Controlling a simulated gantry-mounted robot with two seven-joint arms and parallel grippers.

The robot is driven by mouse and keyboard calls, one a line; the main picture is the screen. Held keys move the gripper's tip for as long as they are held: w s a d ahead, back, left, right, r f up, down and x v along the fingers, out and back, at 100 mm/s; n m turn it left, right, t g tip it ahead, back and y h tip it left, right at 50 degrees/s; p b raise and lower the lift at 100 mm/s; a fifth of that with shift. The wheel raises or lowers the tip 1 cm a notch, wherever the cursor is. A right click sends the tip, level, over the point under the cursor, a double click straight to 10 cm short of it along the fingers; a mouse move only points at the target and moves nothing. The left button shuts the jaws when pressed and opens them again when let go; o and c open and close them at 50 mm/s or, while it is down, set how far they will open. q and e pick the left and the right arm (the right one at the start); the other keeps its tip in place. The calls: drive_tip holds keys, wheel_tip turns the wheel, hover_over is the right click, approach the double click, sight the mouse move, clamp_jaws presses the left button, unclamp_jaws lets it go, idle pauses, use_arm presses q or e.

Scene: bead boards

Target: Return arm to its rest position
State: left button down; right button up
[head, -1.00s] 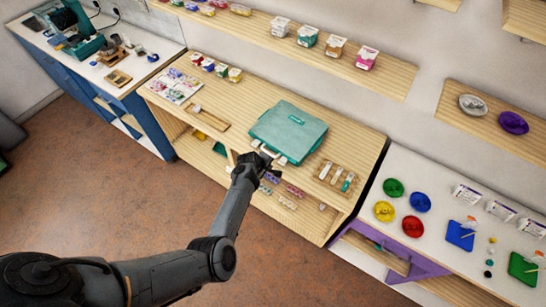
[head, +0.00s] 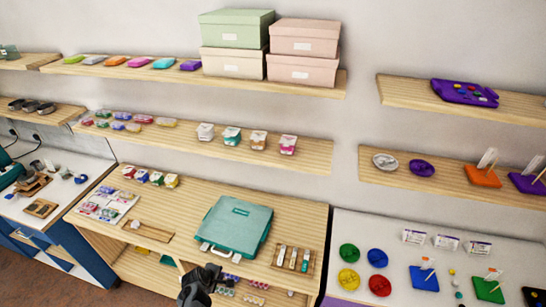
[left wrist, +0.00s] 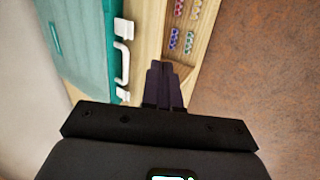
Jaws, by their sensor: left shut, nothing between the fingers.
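My left gripper (head: 200,278) shows at the bottom of the head view, just in front of the wooden worktable's front edge and below the teal case. In the left wrist view its fingers (left wrist: 163,82) are together with nothing between them. The teal case (head: 236,224) lies closed on the worktable, and its white handle (head: 217,251) faces the gripper. The case also shows at the upper left of the left wrist view (left wrist: 80,40), with the handle apart from the fingers. My right gripper is in no view.
A wooden tray with tubes (head: 293,259) lies right of the case. Small packets (head: 255,284) sit on a lower shelf by the gripper. Colored bead dishes (head: 349,252) stand on the white table at right. Shelves with boxes (head: 236,28) line the wall. Open floor shows in the wrist view.

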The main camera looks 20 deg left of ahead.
use_arm(q)
drive_tip(key=s+a+f+g, duration=0.2)
drive_tip(key=s+f, duration=0.5)
drive_tip(key=s, duration=0.2)
drive_tip(key=s+a+r+m+y, duration=0.2)
drive_tip(key=s+a+m+y, duration=0.3)
drive_tip(key=s, duration=0.6)
drive_tip(key=s+d+r+m+h, duration=0.1)
drive_tip(key=s+d+r+m, duration=0.2)
drive_tip(key=d+r, duration=0.3)
drive_tip(key=s+d+r+m+h, duration=0.2)
drive_tip(key=d+r+m, duration=0.4)
drive_tip(key=r, duration=0.6)
drive_tip(key=s+d+r+m+h, duration=0.1)
drive_tip(key=s+d+r+m, duration=0.3)
drive_tip(key=d+r, duration=0.3)
wheel_tip(320, 180, up, 2)
drive_tip(key=shift+s+d+m+g+h, duration=0.2)
drive_tip(key=shift+d+m+g+h, duration=0.15)
drive_tip(key=shift+m, duration=0.35)
